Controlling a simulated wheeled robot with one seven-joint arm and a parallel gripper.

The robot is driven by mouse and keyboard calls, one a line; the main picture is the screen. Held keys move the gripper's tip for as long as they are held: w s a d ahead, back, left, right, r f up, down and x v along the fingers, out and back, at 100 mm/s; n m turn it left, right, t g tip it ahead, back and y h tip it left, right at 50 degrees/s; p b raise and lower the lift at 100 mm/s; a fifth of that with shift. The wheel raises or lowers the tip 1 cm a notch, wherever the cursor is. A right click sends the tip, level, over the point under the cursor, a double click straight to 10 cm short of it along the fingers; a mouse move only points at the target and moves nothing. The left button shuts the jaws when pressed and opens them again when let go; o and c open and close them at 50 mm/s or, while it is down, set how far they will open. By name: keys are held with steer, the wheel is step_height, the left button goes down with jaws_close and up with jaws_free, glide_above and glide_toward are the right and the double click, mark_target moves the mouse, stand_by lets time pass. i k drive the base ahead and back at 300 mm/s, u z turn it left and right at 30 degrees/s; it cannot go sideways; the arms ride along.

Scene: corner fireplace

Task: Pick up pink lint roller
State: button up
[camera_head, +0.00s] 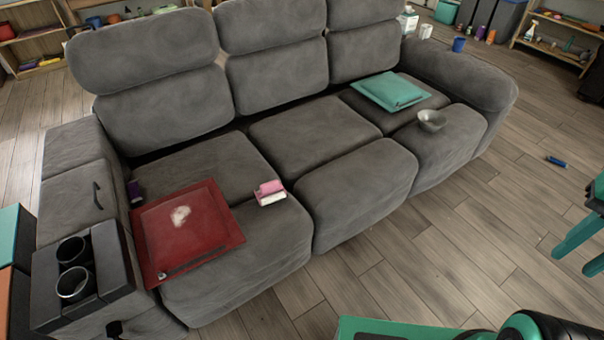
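The pink lint roller (270,192) lies on the left seat of the grey sofa (355,190), just right of a red cushion (205,210). It has a pink upper part and a white front part. My gripper (575,262) is at the right edge of the view, partly cut off. Its two teal fingers are apart with bare floor showing between them, and nothing is seen in them. It is far to the right of the lint roller, out over the floor in front of the sofa.
A teal cushion (390,91) and a grey bowl (431,121) rest on the sofa's right seat. A purple item (135,192) is by the left armrest. Two cup holders (73,266) are at lower left. A blue item (556,162) lies on the otherwise open floor.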

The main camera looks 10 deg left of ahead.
mark_target(270, 191)
steer(key=u, duration=0.2)
steer(key=i, duration=1.2)
steer(key=u, duration=0.65)
